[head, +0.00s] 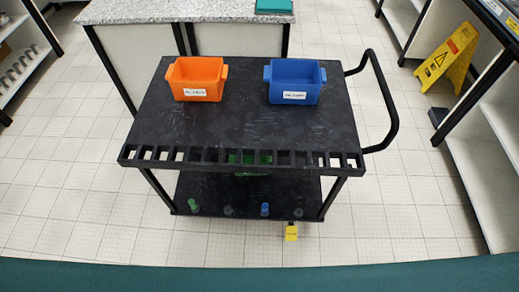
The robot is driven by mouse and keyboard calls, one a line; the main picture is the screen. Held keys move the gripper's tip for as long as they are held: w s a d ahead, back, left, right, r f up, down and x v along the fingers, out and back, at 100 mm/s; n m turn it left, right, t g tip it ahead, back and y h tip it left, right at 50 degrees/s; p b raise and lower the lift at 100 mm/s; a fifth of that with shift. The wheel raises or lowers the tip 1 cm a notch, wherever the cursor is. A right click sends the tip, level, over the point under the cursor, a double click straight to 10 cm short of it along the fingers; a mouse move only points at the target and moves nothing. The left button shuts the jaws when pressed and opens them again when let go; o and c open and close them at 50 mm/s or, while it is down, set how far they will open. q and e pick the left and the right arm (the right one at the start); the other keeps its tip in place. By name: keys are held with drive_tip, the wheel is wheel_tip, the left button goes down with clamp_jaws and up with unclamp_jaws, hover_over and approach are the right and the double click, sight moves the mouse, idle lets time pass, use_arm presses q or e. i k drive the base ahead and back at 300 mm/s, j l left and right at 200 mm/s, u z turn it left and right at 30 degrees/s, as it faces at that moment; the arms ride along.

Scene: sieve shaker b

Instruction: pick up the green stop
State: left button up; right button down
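A small green piece (192,204), which looks like the green stop, stands at the front left of the black cart's lower shelf (245,193). It is small in the head view, so its exact shape is hard to tell. A blue piece (265,209) and two dark grey pieces (228,211) stand in the same row to its right. A larger green object (250,158) is partly hidden behind the slotted front edge of the cart's top. Neither of my grippers is in view.
The cart's top (235,125) holds an orange bin (197,79) and a blue bin (295,82), both labelled. A black handle (385,105) sticks out right. A yellow tag (291,232) is below the shelf front. A yellow floor sign (449,59) stands at right.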

sight(191, 202)
drive_tip(key=u, duration=0.95)
